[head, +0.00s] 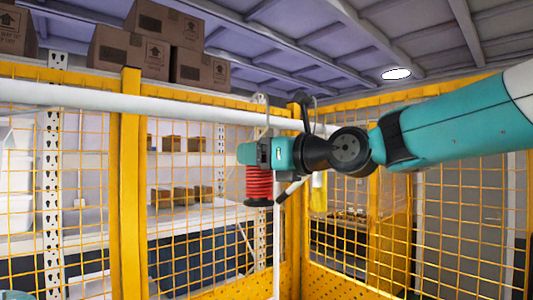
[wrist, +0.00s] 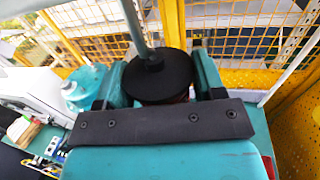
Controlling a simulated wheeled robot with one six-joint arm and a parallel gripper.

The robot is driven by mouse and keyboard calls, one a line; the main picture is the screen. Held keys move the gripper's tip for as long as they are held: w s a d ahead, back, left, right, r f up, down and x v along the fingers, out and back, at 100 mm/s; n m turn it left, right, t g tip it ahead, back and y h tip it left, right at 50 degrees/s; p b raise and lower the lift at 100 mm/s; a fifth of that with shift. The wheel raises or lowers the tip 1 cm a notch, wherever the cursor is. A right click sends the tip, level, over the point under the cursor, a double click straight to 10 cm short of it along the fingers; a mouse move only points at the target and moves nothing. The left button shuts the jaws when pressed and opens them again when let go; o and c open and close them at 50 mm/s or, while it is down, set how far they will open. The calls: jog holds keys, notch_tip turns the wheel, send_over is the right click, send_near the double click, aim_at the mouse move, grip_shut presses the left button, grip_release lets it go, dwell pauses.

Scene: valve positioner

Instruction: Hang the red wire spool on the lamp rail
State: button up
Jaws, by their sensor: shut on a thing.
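My gripper (head: 256,154) is shut on the red wire spool (head: 258,186), whose red windings hang just below the jaws in the head view. In the wrist view, the spool's black top flange (wrist: 158,77) sits between the teal fingers, and a grey stem (wrist: 136,28) rises from it. In the head view, a thin pale hook (head: 263,108) stands above the jaws at the height of the white lamp rail (head: 190,110). I cannot tell whether the hook touches the rail or is only in front of it.
Yellow mesh fencing (head: 130,190) with posts stands behind the spool and turns a corner on the right. Cardboard boxes (head: 165,22) sit high at the back left. Shelves with small boxes (head: 180,144) show through the mesh. A thin white upright (head: 277,250) shows below the gripper.

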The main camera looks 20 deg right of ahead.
jog(key=shift+w+a+f+b, duration=0.15)
jog(key=shift+w+a+f, duration=0.15)
jog(key=shift+w, duration=0.45)
jog(key=shift+w+a+f+b, duration=0.2)
jog(key=shift+w+f, duration=0.2)
jog(key=shift+w, duration=0.4)
jog(key=shift+w+a+f+b, duration=0.1)
jog(key=shift+w+a+f, duration=0.2)
jog(key=shift+w, duration=0.45)
jog(key=o, duration=1.1)
jog(key=shift+f, duration=0.1)
jog(key=shift+s+d, duration=0.1)
